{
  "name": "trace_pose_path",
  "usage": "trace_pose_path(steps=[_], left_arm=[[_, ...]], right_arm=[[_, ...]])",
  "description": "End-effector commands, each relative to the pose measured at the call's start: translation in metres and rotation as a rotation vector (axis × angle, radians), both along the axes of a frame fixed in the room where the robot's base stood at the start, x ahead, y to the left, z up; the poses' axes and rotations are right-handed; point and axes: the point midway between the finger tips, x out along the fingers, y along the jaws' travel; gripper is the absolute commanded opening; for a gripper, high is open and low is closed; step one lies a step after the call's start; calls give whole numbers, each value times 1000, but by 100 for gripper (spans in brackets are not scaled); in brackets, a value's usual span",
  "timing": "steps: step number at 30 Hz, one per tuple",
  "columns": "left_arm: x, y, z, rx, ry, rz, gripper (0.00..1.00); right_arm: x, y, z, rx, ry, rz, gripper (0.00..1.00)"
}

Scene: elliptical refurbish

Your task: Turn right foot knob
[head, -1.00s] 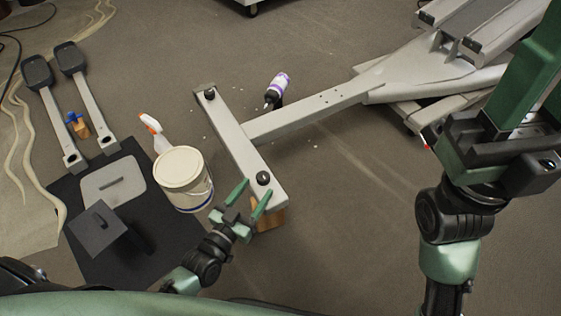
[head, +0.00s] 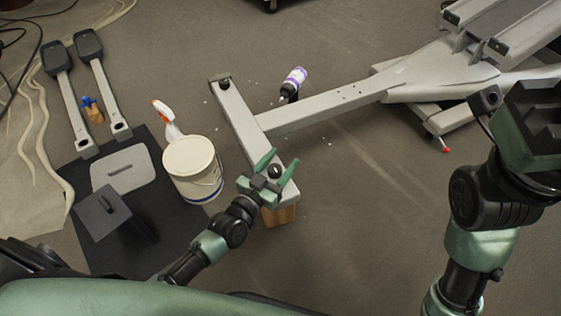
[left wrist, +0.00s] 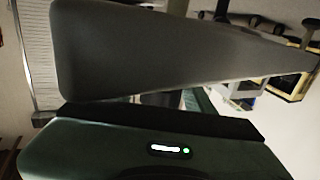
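The grey foot bar (head: 240,120) of the elliptical frame lies crosswise in the head view. A dark round knob (head: 275,170) sits on its near end, partly hidden by my gripper. Another dark knob (head: 223,83) is at the far end. My left gripper (head: 279,161) is open, its green fingers apart on either side of the near knob in the picture; contact cannot be told. The left wrist view shows a large grey surface (left wrist: 160,50) close up, with no knob visible. My right gripper (head: 530,125) is at the right edge, partly cut off, its fingers unclear.
A wooden block (head: 279,215) is under the bar's near end. A white bucket (head: 192,165) and a spray bottle (head: 167,118) stand left of the bar. A purple-labelled bottle (head: 293,82) lies beyond it. Pedal arms (head: 105,90) lie at left.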

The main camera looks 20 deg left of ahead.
Motion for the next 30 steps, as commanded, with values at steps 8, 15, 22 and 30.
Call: trace_pose_path(steps=[8, 15, 22, 30], left_arm=[[0, 0, 0, 0, 0, -1, 0], [0, 0, -2, 5, -1, -41, 0], [-1, -2, -4, 12, -2, -175, 0], [-4, -7, -6, 17, -4, -416, 0]], right_arm=[[0, 0, 0, 0, 0, 0, 36], [2, 1, -5, -3, 5, -1, 36], [-17, 1, 4, -1, -69, -3, 36], [-46, 3, 9, -8, -168, -8, 36]])
